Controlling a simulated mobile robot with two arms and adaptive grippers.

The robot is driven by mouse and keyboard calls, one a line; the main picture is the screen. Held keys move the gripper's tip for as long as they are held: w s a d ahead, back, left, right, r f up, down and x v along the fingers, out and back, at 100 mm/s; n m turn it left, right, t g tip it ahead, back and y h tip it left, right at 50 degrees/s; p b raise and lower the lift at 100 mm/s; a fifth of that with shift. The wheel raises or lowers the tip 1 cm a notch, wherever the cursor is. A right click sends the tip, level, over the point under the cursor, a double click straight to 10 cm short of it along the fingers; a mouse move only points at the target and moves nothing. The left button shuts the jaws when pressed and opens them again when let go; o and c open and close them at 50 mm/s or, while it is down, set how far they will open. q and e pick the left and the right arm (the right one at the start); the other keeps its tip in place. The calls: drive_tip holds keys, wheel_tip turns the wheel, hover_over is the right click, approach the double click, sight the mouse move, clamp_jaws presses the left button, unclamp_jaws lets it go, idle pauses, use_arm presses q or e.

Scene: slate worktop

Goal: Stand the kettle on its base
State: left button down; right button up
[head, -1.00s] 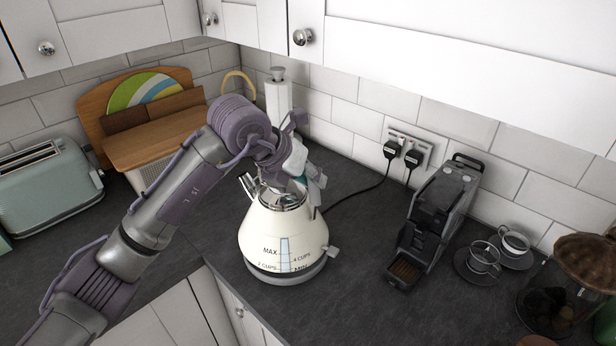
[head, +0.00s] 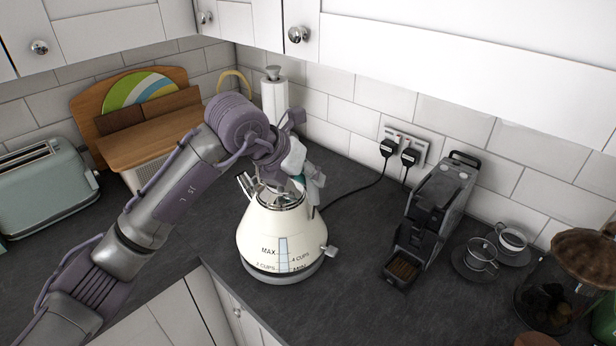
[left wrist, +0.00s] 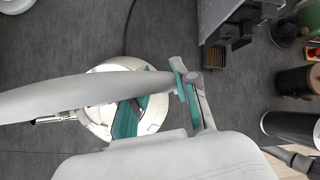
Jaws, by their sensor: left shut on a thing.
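The cream kettle (head: 262,236) stands upright near the worktop's front edge in the head view, with its spout to the upper left. A dark grey ring, the base (head: 283,276), shows directly under it; I cannot tell whether the kettle is fully seated. My left gripper (head: 300,182) is above the kettle's top and shut on its handle, which its fingers mostly hide. In the left wrist view the kettle (left wrist: 97,117) lies below my gripper (left wrist: 155,106), with its lid partly covered. My right gripper is in neither view.
A coffee machine (head: 436,215) stands to the right, with glass cups (head: 481,254) beyond it. A black cord runs from the wall socket (head: 406,144) toward the kettle. A toaster (head: 44,189) and a wooden bread bin (head: 152,148) stand at left. Worktop between kettle and coffee machine is clear.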

use_arm(q)
drive_tip(key=shift+r, duration=0.25)
drive_tip(key=shift+f+b, duration=0.6)
drive_tip(key=shift+f, duration=0.05)
idle(0.3)
drive_tip(key=c, duration=1.1)
unclamp_jaws()
drive_tip(key=shift+c, duration=0.2)
drive_tip(key=shift+s+f, duration=0.1)
drive_tip(key=shift+f, duration=0.2)
drive_tip(key=shift+p+v, duration=0.3)
drive_tip(key=shift+v, duration=0.5)
drive_tip(key=p+v, duration=0.2)
drive_tip(key=v, duration=0.7)
drive_tip(key=shift+r, duration=0.25)
drive_tip(key=shift+s+a, duration=0.1)
drive_tip(key=shift+a, duration=0.1)
